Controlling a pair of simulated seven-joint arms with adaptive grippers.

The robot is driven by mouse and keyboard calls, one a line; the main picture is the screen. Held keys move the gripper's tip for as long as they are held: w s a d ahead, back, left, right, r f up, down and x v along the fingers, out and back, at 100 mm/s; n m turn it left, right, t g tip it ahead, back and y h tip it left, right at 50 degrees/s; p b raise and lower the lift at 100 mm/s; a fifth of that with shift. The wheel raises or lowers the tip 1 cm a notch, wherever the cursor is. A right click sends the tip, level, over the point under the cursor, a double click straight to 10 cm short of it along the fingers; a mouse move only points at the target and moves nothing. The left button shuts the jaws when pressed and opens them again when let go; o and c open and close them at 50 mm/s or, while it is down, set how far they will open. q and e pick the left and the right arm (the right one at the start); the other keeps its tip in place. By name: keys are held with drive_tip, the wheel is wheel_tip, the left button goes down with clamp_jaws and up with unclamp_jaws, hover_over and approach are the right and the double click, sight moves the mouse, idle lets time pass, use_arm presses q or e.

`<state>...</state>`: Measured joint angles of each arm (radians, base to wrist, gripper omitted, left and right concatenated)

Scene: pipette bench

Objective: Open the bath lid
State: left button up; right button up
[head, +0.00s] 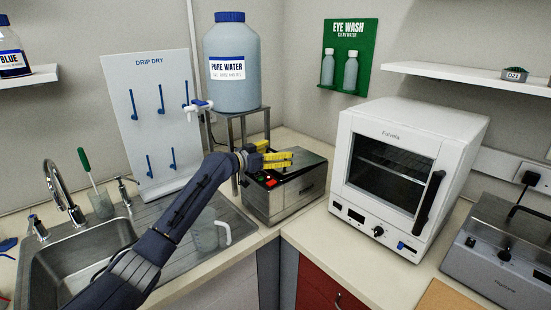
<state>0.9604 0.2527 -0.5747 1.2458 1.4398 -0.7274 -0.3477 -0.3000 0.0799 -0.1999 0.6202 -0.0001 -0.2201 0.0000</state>
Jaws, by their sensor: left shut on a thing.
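The bath (284,205) is a grey metal box with a dark top, standing in the back corner of the bench between the sink and the oven. Its dark lid (308,168) is on top and looks closed or nearly so; its exact tilt is hard to tell. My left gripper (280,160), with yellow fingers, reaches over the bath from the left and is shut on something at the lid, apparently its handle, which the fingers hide. Red and green marks show on the bath's top by the gripper. My right gripper is not in view.
A white oven (400,172) stands close to the bath's right. A pure water bottle (231,65) sits on a stand (268,122) behind it. A sink (75,250), drying rack (150,130) and clear jug (206,235) lie left. A grey appliance (500,255) is far right.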

use_arm(q)
drive_tip(key=w+r, duration=0.1)
drive_tip(key=r, duration=0.1)
drive_tip(key=w+d+r, duration=0.1)
drive_tip(key=r, duration=0.1)
drive_tip(key=d+r, duration=0.1)
drive_tip(key=r, duration=0.2)
drive_tip(key=shift+w+d, duration=0.2)
drive_tip(key=shift+w, duration=0.2)
drive_tip(key=shift+w+d+r, duration=0.55)
drive_tip(key=shift+d+r, duration=0.05)
drive_tip(key=shift+r, duration=0.1)
drive_tip(key=shift+c, duration=0.4)
